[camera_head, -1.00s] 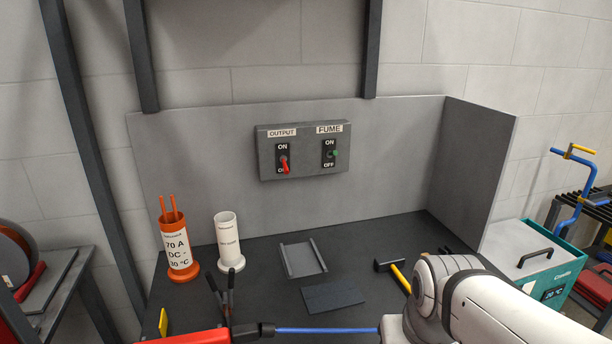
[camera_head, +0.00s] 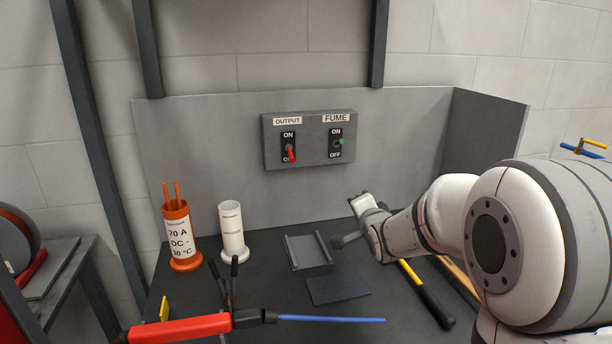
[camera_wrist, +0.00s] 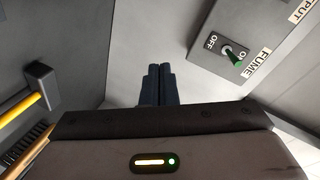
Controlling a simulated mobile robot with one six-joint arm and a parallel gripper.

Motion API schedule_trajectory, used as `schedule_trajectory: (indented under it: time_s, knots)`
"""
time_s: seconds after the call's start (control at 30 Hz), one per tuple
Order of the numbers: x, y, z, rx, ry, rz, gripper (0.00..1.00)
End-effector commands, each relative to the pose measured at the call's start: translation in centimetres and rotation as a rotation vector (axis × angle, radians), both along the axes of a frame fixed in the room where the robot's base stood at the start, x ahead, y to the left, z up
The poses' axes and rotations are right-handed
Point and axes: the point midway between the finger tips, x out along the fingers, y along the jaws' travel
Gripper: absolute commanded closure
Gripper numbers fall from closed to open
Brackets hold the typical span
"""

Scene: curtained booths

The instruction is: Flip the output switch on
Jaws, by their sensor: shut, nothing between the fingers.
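The output switch (camera_head: 290,153) is a red lever on the left of a grey wall box (camera_head: 310,139). Its lever tilts down, toward the lower label, under the OUTPUT sign. The fume switch (camera_head: 339,142) has a green lever, at the right of the same box; it also shows in the wrist view (camera_wrist: 234,56). My gripper (camera_head: 357,199) is in front of the back panel, below and right of the box, apart from it. In the wrist view its dark fingers (camera_wrist: 160,72) are together with nothing between them. The red lever is out of the wrist view.
An orange canister (camera_head: 179,236) with rods and a white canister (camera_head: 232,230) stand at the left of the dark bench. A grey tray (camera_head: 307,251), a dark plate (camera_head: 338,288) and a yellow-handled hammer (camera_head: 427,292) lie on it. A red-handled torch (camera_head: 180,328) is in front.

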Motion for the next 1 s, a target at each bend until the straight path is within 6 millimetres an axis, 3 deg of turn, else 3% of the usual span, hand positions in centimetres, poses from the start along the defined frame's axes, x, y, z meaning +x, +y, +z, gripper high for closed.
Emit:
schedule_trajectory:
  time_s: [0.1, 0.2, 0.33, 0.5, 0.7, 1.0]
  knots:
    - [4.1, 2.2, -0.7, 0.273, -0.158, 0.046, 1.0]
    - [6.1, 4.1, -0.8, 0.52, -0.271, 0.127, 1.0]
    - [7.2, 6.0, -1.3, 0.805, -0.363, 0.262, 1.0]
    - [7.1, 7.2, -2.0, 1.051, -0.408, 0.413, 1.0]
    - [6.7, 7.6, -2.2, 1.147, -0.418, 0.48, 1.0]
    - [6.8, 7.6, -2.0, 1.146, -0.418, 0.48, 1.0]
